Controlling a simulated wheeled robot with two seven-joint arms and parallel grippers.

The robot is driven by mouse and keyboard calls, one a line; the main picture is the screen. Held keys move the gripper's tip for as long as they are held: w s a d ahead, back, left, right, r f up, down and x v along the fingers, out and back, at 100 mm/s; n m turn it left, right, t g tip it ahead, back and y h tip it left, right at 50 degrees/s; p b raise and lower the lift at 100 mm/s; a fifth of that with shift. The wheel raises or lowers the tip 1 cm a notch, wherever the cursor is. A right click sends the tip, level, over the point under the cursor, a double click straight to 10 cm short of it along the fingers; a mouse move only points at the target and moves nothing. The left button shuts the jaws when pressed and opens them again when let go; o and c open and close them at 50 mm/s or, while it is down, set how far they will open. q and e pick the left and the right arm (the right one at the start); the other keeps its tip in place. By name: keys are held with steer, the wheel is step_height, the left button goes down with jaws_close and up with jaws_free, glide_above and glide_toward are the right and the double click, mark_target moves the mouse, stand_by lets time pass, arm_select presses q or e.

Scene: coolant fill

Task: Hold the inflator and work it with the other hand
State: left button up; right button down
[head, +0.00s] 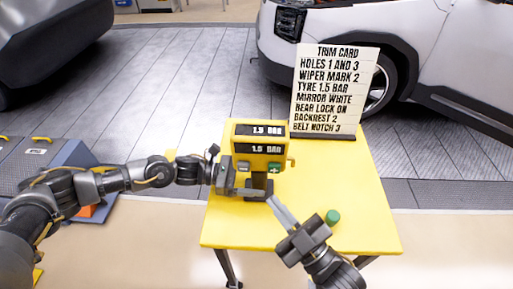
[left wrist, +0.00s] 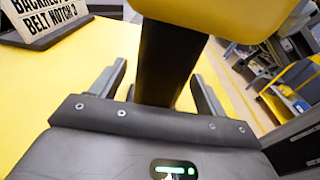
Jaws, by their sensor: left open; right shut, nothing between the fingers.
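The yellow inflator (head: 258,146) stands upright on the yellow table. Its two displays both read 1.5 BAR, with a grey minus button (head: 243,165) and a green plus button (head: 274,168) below. My left gripper (head: 252,190) is open at its dark post; in the left wrist view the post (left wrist: 165,65) stands between the spread fingers, with gaps on both sides. My right gripper (head: 272,199) is shut and empty, its tips just below the plus button in the picture. Whether they touch the inflator I cannot tell.
The trim card (head: 334,90) stands at the back of the table (head: 365,200) and lists TYRE 1.5 BAR. A round green piece (head: 333,216) is on the table, right of my right gripper. A white car (head: 430,50) is behind.

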arm_select(q)
steer(key=a, duration=0.8)
steer(key=a+r, duration=0.1)
steer(key=a, duration=0.3)
steer(key=shift+r, duration=0.1)
